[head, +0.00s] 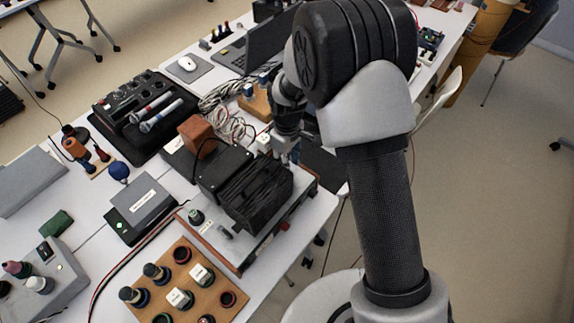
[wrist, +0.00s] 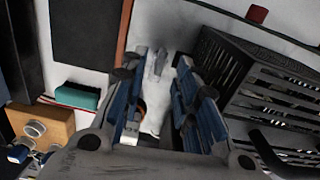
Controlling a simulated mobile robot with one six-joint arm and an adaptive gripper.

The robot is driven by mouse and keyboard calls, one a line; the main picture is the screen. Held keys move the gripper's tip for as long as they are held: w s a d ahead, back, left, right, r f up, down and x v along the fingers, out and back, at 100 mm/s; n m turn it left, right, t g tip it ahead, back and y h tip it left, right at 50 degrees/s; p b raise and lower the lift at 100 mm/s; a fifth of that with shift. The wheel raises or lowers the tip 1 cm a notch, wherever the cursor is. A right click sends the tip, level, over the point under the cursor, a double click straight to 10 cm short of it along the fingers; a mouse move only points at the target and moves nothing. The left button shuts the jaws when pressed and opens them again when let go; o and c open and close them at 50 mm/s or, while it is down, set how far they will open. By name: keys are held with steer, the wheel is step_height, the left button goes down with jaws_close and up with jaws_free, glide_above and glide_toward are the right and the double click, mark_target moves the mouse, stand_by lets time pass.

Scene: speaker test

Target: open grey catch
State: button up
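A test unit with a light top plate and reddish-brown edges (head: 213,238) stands on the table, with a black slotted housing (head: 258,192) on it. My gripper (head: 291,155) is at the far right side of the housing, pointing down. In the wrist view my gripper (wrist: 161,72) has its two blue-padded fingers apart. A small light grey upright piece, possibly the grey catch (wrist: 160,61), shows between the fingertips; I cannot tell if they touch it. The slotted housing (wrist: 262,85) is close on the right there. In the head view my arm and gripper hide that spot.
A black box (head: 223,168) and a brown block (head: 196,132) stand just behind the housing. Loose cables (head: 230,122) lie near a laptop (head: 262,45). A wooden board with several knobs (head: 188,285) is in front. A green block (wrist: 78,96) shows in the wrist view.

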step_height(320, 180, up, 9)
steer(key=shift+f, duration=0.2)
stand_by(0.5)
steer(key=s+d+r+m+t, duration=0.1)
steer(key=s+d+r+m, duration=0.2)
steer(key=r, duration=0.6)
steer(key=s+d+r+m+t, duration=0.1)
steer(key=s+d+r+m, duration=0.3)
steer(key=s, duration=0.7)
steer(key=s+d+r+m+t, duration=0.2)
steer(key=s+d+r+m, duration=0.2)
steer(key=s+d+r, duration=0.3)
steer(key=s, duration=0.4)
steer(key=shift+s+d+t, duration=0.15)
steer(key=shift+d+t, duration=0.15)
steer(key=shift+d, duration=0.1)
